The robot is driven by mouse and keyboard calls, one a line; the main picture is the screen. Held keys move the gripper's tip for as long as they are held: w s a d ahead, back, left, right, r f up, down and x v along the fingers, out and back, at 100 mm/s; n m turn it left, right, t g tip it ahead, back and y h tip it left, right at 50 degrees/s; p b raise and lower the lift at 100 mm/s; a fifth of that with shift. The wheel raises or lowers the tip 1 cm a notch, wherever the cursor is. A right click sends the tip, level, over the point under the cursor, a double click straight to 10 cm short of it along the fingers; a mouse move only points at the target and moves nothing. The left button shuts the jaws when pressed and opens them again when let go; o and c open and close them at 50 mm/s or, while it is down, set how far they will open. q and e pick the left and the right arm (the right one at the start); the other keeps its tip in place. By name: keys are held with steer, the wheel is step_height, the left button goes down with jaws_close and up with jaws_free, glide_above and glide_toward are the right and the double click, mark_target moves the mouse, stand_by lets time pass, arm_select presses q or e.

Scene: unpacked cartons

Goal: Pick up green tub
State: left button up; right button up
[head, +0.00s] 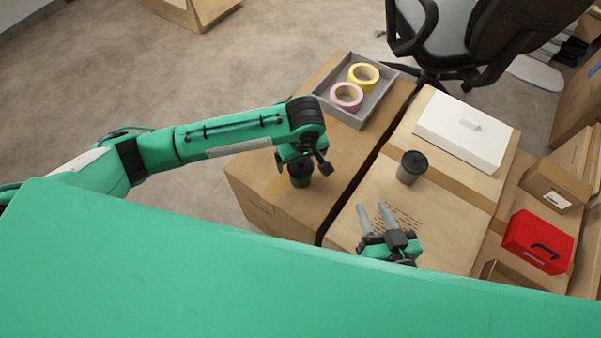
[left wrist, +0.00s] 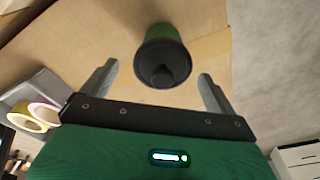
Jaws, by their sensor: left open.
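The green tub (head: 300,175) has a dark lid and stands upright on the left carton, partly hidden under my left gripper in the head view. It also shows in the left wrist view (left wrist: 163,50), ahead of the fingers and between their lines. My left gripper (head: 308,162) is right above the tub; in the left wrist view its two fingers (left wrist: 157,80) are spread wide, with nothing held between them. My right gripper (head: 376,213) is over the middle carton, fingers apart and empty.
A grey tray (head: 379,101) with a pink and a yellow tape roll stands at the left carton's far end. A dark grey lidded cup (head: 411,168) and a white box (head: 462,130) stand on the middle carton. A red case (head: 538,241) is at the right. An office chair (head: 445,40) stands behind.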

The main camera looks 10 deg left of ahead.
mark_target(300, 168)
arm_select(q)
step_height(300, 168, down, 5)
steer(key=shift+a+r+b, duration=0.1)
steer(key=shift+r+b, duration=0.1)
steer(key=shift+b, duration=0.65)
steer(key=shift+s, duration=0.1)
arm_select(e)
steer(key=w+d+r+t, duration=0.2)
steer(key=r+t, duration=0.3)
steer(key=r, duration=0.3)
steer(key=shift+w+r, duration=0.15)
steer(key=shift+w, duration=0.65)
arm_select(q)
steer(key=shift+c, duration=0.4)
steer(key=c, duration=1.1)
